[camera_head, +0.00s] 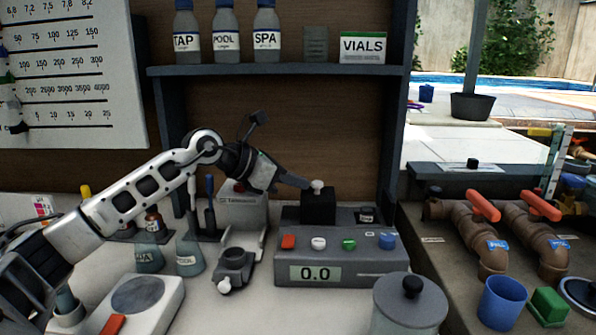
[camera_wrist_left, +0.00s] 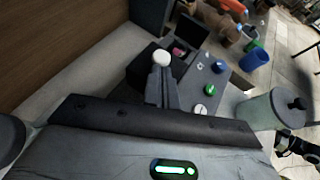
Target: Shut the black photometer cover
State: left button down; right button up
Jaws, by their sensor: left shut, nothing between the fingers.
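The photometer (camera_head: 340,266) is a grey box on the bench, with a display reading 0.0 and a row of coloured buttons. Its black cover (camera_head: 318,208) is a dark block with a white knob (camera_head: 317,187) on top, at the back of the box. Whether the cover is fully down, I cannot tell. My left gripper (camera_head: 307,184) is shut and empty, with its fingertips at the knob's left side. In the left wrist view the closed fingers (camera_wrist_left: 161,84) point at the white knob (camera_wrist_left: 162,59) on the black cover (camera_wrist_left: 142,68); contact is unclear.
A small dark holder (camera_head: 235,264) and a white stirrer plate (camera_head: 138,295) stand left of the photometer. A lidded grey jar (camera_head: 408,306) stands in front at right. Labelled flasks (camera_head: 189,256) stand behind the plate. A shelf (camera_head: 280,70) with bottles hangs above.

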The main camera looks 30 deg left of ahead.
aim_at(316, 198)
pick_arm(q)
jog(key=shift+w+d+f, duration=0.1)
jog(key=shift+w+d, duration=0.05)
jog(key=shift+w, duration=0.1)
jog(key=shift+w+d, duration=0.1)
jog(key=shift+d, duration=0.05)
jog(key=d+p, duration=0.1)
jog(key=w+d, duration=0.1)
jog(key=p, duration=0.1)
jog(key=shift+w+d+r+p, duration=0.3)
jog(key=shift+d+r, duration=0.05)
jog(key=shift+d, duration=0.05)
jog(key=w+d, duration=0.1)
jog(key=d, duration=0.1)
jog(key=w+d+p, duration=0.1)
jog(key=d, duration=0.1)
jog(key=w+d, duration=0.2)
jog(key=shift+d+f+p, duration=0.25)
jog(key=shift+f+p, duration=0.05)
pick_arm(e)
jog(key=shift+s+d+r+n+g, duration=0.3)
jog(key=shift+d+r, duration=0.1)
jog(key=shift+r, duration=0.25)
jog(key=shift+w, duration=0.1)
jog(key=shift+a, duration=0.1)
